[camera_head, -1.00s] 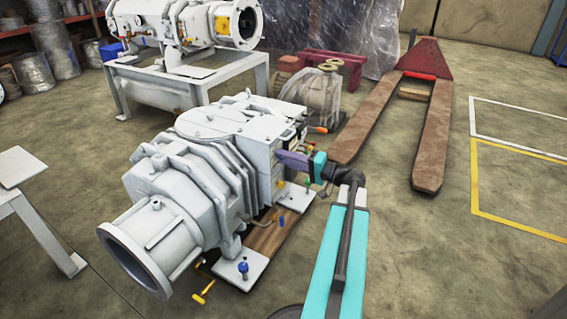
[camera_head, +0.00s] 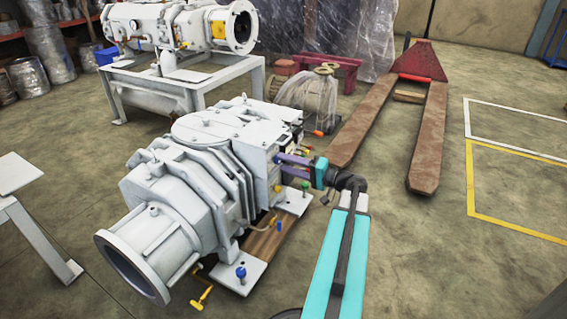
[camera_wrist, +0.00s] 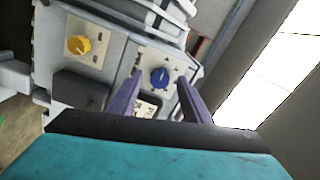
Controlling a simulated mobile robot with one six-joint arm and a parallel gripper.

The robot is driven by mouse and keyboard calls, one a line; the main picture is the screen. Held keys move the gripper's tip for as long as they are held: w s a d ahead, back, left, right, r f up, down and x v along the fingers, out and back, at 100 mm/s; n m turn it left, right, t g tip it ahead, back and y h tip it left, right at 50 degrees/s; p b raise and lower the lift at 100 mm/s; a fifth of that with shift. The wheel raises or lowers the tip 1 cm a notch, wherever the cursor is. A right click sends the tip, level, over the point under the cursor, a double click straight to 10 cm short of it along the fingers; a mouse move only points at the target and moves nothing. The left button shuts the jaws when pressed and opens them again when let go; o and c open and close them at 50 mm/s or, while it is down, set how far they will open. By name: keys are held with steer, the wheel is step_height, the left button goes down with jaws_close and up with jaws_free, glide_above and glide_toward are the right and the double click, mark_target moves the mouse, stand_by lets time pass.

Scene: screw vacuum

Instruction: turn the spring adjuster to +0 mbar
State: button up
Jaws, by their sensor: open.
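The big white vacuum pump (camera_head: 195,185) stands in the middle of the head view, with its control side facing my arm. In the wrist view, a blue knob (camera_wrist: 160,77) on a white dial plate shows between my two purple fingers. A yellow knob (camera_wrist: 78,45) sits on another plate to its left. The markings are too small to read, so I cannot tell which knob is the spring adjuster or its setting. My gripper (camera_head: 284,163) is open beside the pump's side; it also shows in the wrist view (camera_wrist: 160,80). I see no clear contact with the blue knob.
A pallet jack (camera_head: 428,140) with long brown forks stands behind my arm. A second white machine (camera_head: 180,27) rests on a white frame at the back left. A blue valve handle (camera_head: 241,272) and a yellow one (camera_head: 202,298) stick out low on the pump. Floor at right is clear.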

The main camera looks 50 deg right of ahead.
steer(key=p+v, duration=0.3)
steer(key=v, duration=0.9)
steer(key=shift+p, duration=0.4)
